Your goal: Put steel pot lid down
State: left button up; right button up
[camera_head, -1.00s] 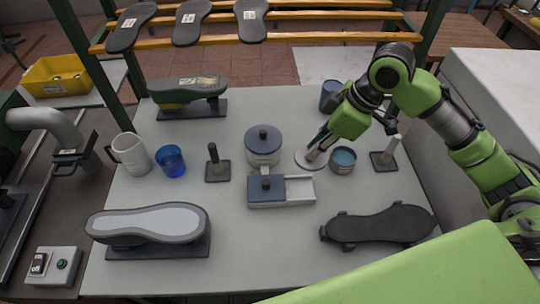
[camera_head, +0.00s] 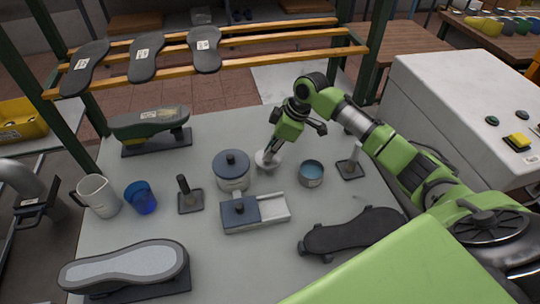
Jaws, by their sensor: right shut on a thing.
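The steel pot lid (camera_head: 267,162) is a pale grey disc, between the lidded pot and the open blue pot. My right gripper (camera_head: 271,149) comes down from above and is shut on it. The fingers cover part of the lid, and I cannot tell whether it touches the table. The lidded pot (camera_head: 232,176) has a dark blue lid with a knob. The open blue pot (camera_head: 311,174) stands to the right of the steel lid. My left gripper is not in view.
The grey table (camera_head: 225,268) also holds a sliding-lid box (camera_head: 268,211), a skateboard-like deck (camera_head: 350,233), a blue cup (camera_head: 141,199), a white pitcher (camera_head: 99,196) and shoe lasts (camera_head: 125,266). A post on a base (camera_head: 351,165) stands at right. Bare table lies behind the lidded pot.

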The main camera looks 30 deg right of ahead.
jog(key=shift+w+d+f, duration=0.15)
jog(key=shift+w+f, duration=0.2)
jog(key=shift+f, duration=0.2)
notch_tip(320, 180, down, 2)
jog(key=shift+f+p, duration=0.15)
jog(key=shift+p, duration=0.65)
jog(key=shift+f, duration=0.3)
jog(key=shift+f, duration=0.15)
jog(key=o, duration=0.8)
